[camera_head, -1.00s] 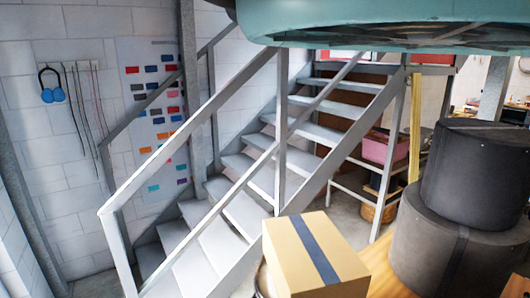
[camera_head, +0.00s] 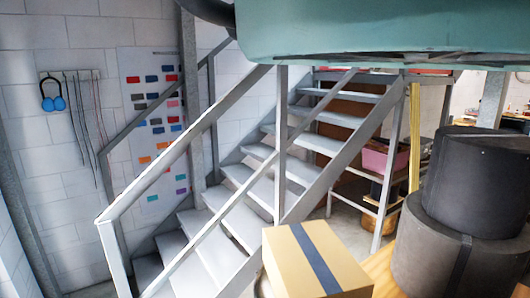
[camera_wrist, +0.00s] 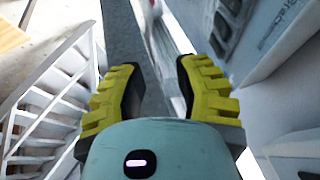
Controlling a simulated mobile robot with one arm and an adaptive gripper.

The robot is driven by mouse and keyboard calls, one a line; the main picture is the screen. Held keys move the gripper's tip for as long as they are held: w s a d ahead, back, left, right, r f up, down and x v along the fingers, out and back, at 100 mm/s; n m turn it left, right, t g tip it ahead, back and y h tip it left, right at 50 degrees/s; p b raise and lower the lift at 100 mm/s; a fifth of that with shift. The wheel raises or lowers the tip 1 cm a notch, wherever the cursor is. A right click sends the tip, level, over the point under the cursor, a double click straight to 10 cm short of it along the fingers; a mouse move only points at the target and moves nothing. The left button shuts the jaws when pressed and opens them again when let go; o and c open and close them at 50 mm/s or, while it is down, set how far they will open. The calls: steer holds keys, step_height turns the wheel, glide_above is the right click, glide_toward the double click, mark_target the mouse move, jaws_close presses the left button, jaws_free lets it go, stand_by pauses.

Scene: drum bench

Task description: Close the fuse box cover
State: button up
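My gripper (camera_wrist: 158,75) shows in the wrist view with its two yellow ribbed fingers apart and nothing between them. To its upper right is a light grey box-like thing (camera_wrist: 262,35) with dark slots and lettering. It may be the fuse box or its cover, but I cannot tell which, nor how far open a cover stands. The right finger appears near its lower left edge; contact cannot be made out. In the head view no fuse box can be made out, and my teal arm fills the top right and hides what is behind it.
A grey metal staircase (camera_head: 215,245) with railings stands mid-view. A cardboard box (camera_head: 290,262) and stacked black drum cases (camera_head: 470,190) stand at the lower right. Headphones (camera_head: 53,103) and cables hang on the left wall beside a board with coloured cards (camera_head: 140,85).

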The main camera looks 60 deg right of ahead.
steer(key=shift+w+f+p, duration=0.2)
steer(key=shift+f+p, duration=0.4)
steer(key=shift+p, duration=0.3)
steer(key=shift+c, duration=0.2)
steer(key=shift+d, duration=0.1)
jaws_close()
steer(key=shift+w, duration=0.1)
steer(key=shift+o, duration=0.2)
jaws_free()
steer(key=v, duration=1.2)
